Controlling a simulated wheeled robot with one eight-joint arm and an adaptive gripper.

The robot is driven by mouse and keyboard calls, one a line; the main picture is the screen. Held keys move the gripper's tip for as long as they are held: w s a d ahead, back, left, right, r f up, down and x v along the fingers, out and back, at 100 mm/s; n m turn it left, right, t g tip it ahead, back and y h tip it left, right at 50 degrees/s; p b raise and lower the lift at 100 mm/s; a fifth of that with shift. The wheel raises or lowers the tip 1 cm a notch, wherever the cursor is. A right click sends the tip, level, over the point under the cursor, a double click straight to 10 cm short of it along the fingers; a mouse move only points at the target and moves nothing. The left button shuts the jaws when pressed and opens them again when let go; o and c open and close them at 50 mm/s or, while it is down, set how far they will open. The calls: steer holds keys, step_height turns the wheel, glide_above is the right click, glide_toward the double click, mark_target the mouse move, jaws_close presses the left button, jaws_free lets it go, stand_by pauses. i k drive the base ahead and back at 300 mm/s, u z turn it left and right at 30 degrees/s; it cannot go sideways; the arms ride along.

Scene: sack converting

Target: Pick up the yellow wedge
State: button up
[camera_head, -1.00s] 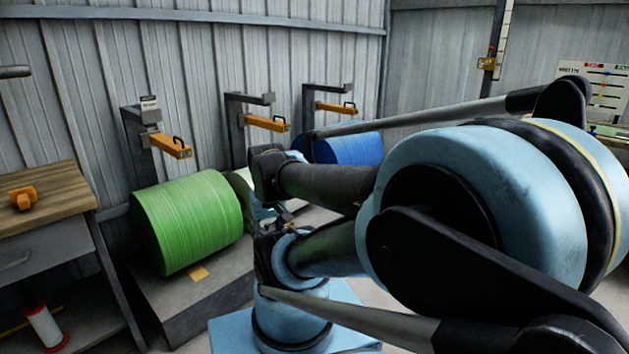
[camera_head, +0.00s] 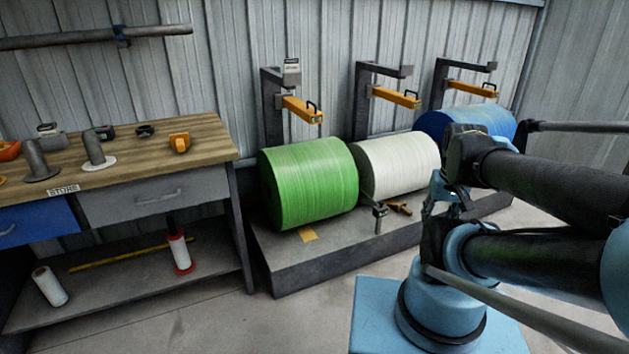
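A small yellow piece (camera_head: 307,234), which looks like the yellow wedge, lies on the grey plinth at the front foot of the green roll (camera_head: 310,183). From here it looks flat, and I cannot tell its height or whether it touches the roll. My arm is folded at the right. My gripper (camera_head: 440,192) seems to be the pale blue part between the arm links, in front of the white roll's right end. It is well to the right of the yellow piece and apart from it. Its fingers are too hidden to tell open from shut.
A white roll (camera_head: 398,165) and a blue roll (camera_head: 468,119) stand on the plinth (camera_head: 300,270). A small grey post (camera_head: 380,216) stands in front. Orange arms hang above. A wooden workbench (camera_head: 205,146) at left holds an orange item (camera_head: 179,142). Floor before the plinth is clear.

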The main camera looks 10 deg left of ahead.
mark_target(178, 140)
steer(key=u, duration=1.75)
